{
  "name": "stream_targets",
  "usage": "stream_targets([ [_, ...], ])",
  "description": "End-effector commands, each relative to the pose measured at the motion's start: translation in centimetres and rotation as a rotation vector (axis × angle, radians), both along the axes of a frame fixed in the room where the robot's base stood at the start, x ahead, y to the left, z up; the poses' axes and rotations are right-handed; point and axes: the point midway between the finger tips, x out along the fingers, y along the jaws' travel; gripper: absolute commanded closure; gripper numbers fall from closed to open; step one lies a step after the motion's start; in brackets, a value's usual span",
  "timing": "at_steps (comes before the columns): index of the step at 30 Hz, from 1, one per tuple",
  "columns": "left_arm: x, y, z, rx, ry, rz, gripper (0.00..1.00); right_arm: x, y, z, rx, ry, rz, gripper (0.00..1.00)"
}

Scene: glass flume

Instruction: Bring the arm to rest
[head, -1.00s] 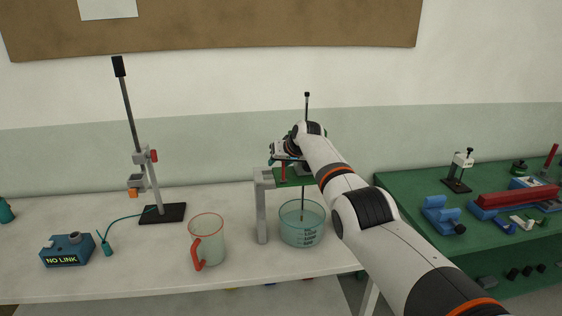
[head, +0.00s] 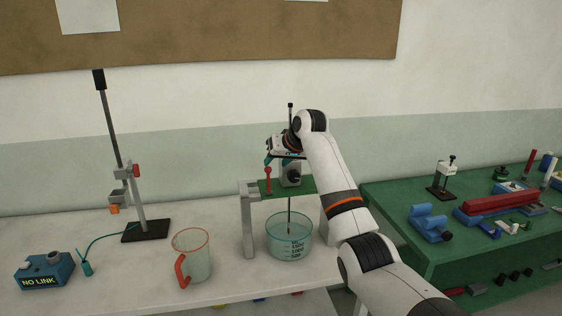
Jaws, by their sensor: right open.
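My right arm comes in from the lower right. Its gripper (head: 273,160) is open and hangs just above the green-topped grey stand (head: 248,215), by the red knob (head: 268,175). I cannot tell whether the fingers touch anything. A thin rod (head: 290,216) runs down from the stand into a clear beaker (head: 289,242) holding bluish liquid. My left gripper is not in view.
A red-rimmed jug (head: 192,258) stands left of the stand. Further left are a retort stand (head: 146,230) and a blue box (head: 44,270) reading NO LINK with a cabled probe (head: 86,268). The green bench (head: 385,197) at right holds tools.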

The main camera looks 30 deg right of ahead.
Motion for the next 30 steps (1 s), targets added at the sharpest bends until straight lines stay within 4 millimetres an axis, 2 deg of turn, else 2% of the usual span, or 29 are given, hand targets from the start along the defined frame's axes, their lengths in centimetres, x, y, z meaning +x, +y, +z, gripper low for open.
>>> stream_targets([
  [7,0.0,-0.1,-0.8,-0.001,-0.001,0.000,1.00,-1.4,-0.2,1.6,-0.001,-0.002,0.000,0.57],
  [23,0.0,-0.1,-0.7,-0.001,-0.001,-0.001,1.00,-1.5,-0.1,1.5,-0.002,0.000,0.001,0.57],
  [26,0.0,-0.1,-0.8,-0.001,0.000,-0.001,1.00,-1.9,0.5,-0.4,-0.020,0.016,0.011,0.57],
  [29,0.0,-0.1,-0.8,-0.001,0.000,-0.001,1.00,-3.1,1.7,-4.8,-0.064,0.054,0.033,0.57],
  [30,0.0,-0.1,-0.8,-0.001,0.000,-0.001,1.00,-3.9,2.5,-7.1,-0.084,0.073,0.047,0.57],
])
